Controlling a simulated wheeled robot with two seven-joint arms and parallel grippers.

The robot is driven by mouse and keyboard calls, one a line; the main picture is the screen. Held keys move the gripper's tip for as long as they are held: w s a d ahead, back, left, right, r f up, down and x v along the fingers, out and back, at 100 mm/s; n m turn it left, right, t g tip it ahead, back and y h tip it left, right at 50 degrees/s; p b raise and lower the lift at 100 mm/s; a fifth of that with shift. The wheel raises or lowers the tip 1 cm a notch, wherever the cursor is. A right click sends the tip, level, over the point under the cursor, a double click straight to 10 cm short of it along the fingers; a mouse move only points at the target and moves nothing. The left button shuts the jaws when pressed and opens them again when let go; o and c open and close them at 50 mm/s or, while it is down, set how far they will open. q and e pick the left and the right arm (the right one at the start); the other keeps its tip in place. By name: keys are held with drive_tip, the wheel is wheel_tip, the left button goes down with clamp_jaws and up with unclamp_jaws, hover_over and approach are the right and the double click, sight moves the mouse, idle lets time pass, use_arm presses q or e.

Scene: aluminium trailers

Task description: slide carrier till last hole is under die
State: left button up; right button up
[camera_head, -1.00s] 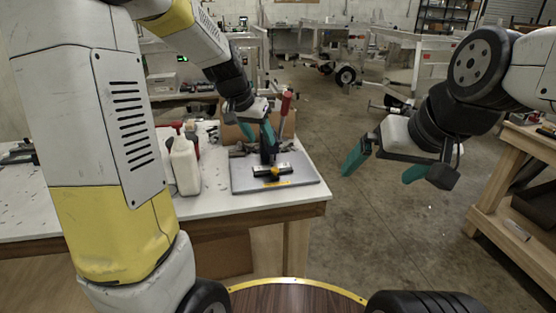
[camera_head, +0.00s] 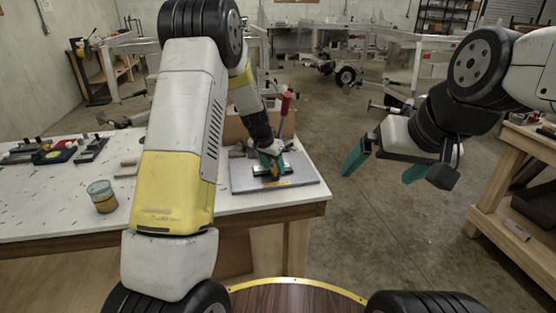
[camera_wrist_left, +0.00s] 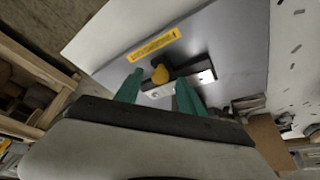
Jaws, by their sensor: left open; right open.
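The press fixture has a grey base plate (camera_head: 304,180) on the white bench, with a red-handled lever (camera_head: 286,103) at its back. A dark carrier bar with a yellow knob lies on the plate. The left wrist view shows the carrier (camera_wrist_left: 192,69) and its yellow knob (camera_wrist_left: 160,74) just beyond my fingertips. My left gripper (camera_head: 270,163) is open, pointing down over the carrier. In the wrist view its teal fingers (camera_wrist_left: 158,90) are on either side of the near knob area, and contact cannot be told. The die and carrier holes are not clear. My right gripper (camera_head: 384,166) is open and empty off the bench.
A glass with amber contents (camera_head: 102,196) and dark tools (camera_head: 50,152) are on the bench's left side. A cardboard box (camera_head: 235,128) stands behind the press. A wooden bench (camera_head: 510,215) is at the right. The floor between the benches is open.

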use_arm(q)
drive_tip(key=shift+w+f, duration=0.1)
drive_tip(key=shift+f, duration=0.2)
clamp_jaws()
drive_tip(key=shift+d, duration=0.1)
idle(1.2)
